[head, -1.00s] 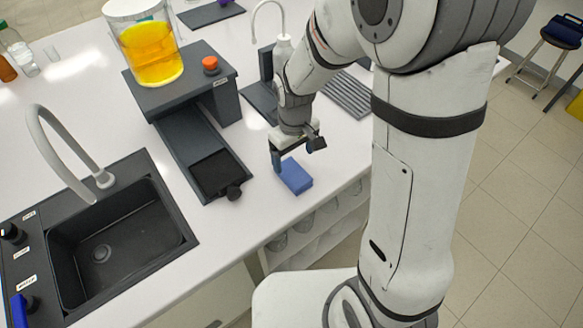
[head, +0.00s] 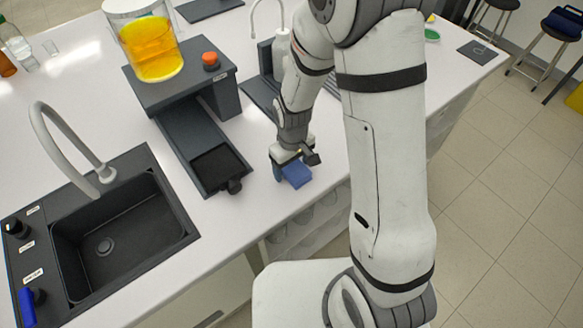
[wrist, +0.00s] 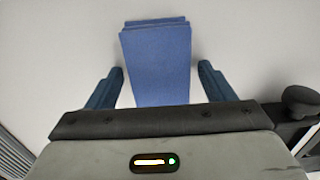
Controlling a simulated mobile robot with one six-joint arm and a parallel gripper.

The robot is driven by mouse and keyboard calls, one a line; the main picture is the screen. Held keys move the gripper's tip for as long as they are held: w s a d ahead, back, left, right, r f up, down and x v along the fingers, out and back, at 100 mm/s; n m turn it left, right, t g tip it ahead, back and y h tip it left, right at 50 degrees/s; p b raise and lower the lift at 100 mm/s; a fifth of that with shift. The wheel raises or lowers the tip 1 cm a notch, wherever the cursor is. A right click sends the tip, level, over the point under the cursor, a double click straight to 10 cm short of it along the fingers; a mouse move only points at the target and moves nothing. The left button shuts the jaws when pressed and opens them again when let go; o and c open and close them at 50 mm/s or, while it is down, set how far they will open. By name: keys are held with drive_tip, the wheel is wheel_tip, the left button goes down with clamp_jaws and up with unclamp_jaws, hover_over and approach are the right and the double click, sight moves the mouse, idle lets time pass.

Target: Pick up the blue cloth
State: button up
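The blue cloth (head: 296,175) lies folded on the white bench near its front edge. In the wrist view the cloth (wrist: 157,62) shows as a flat rectangle with layered folds at its far end. My gripper (head: 287,175) is low over the cloth's near part. In the wrist view my gripper (wrist: 161,72) is open, with one finger on each side of the cloth. A gap shows between each finger and the cloth. The near end of the cloth is hidden behind the gripper body.
A dark stand (head: 205,85) with a beaker of yellow liquid (head: 152,50) and an orange knob is left of my arm. A black sink (head: 115,225) with a grey tap (head: 62,140) is at the left. Open shelves (head: 300,228) are below the bench edge.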

sight(292, 166)
drive_tip(key=c, duration=0.9)
drive_tip(key=shift+r, duration=0.15)
wheel_tip(292, 166, up, 10)
drive_tip(key=shift+f+b, duration=0.1)
drive_tip(key=shift+b, duration=0.6)
